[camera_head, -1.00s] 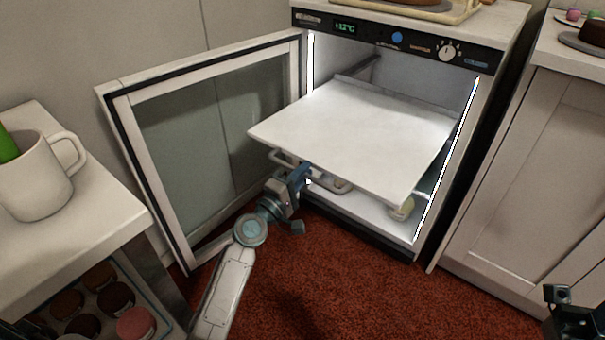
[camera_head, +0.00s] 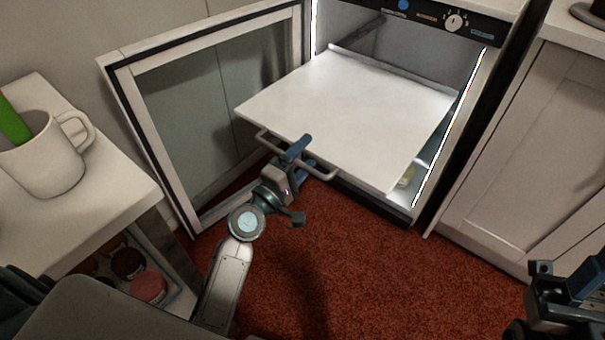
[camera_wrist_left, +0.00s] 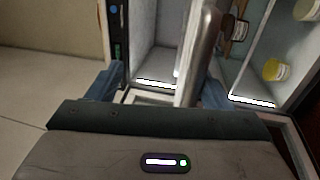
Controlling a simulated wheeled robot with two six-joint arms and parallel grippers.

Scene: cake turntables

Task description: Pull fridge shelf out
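The white fridge shelf (camera_head: 345,108) juts forward out of the open fridge, roughly level, with its rear still inside. A grey bar handle (camera_head: 322,174) runs below its front edge. My left gripper (camera_head: 302,160) is at this handle, with one blue finger above the bar and one below. In the left wrist view, the gripper (camera_wrist_left: 157,92) has its fingers wide apart. A pale upright bar (camera_wrist_left: 195,55), apparently the handle, stands between them, close to the right finger. My right gripper (camera_head: 565,300) is at the lower right, partly cut off, away from the shelf.
The glass fridge door (camera_head: 215,115) stands open on the left. A counter with a white mug (camera_head: 48,158) is at the left, above a tray of round cakes (camera_head: 148,287). A white cabinet (camera_head: 530,150) stands right. Red carpet (camera_head: 370,270) in front is clear.

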